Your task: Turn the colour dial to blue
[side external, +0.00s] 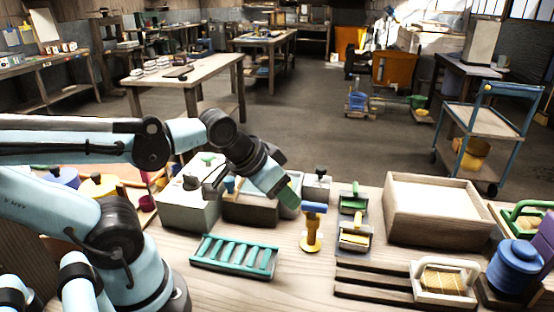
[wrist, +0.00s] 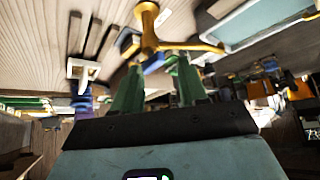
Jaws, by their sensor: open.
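My gripper (side external: 290,190) hangs above the bench in the side view, its green fingertips pointing down and right. In the wrist view its two green fingers (wrist: 158,64) stand apart with nothing held between them. A yellow upright piece with a blue top (side external: 312,228) stands just right of the fingertips; it seems apart from them. In the wrist view a yellow and blue piece (wrist: 149,32) shows just beyond the fingers. I cannot tell which thing is the colour dial.
A teal slatted rack (side external: 234,256) lies in front. Green and yellow-handled tools (side external: 354,238) lie to the right. A pale-filled wooden box (side external: 436,226) stands beyond them. A white-framed tool (side external: 444,281) and a blue round container (side external: 515,268) are at front right.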

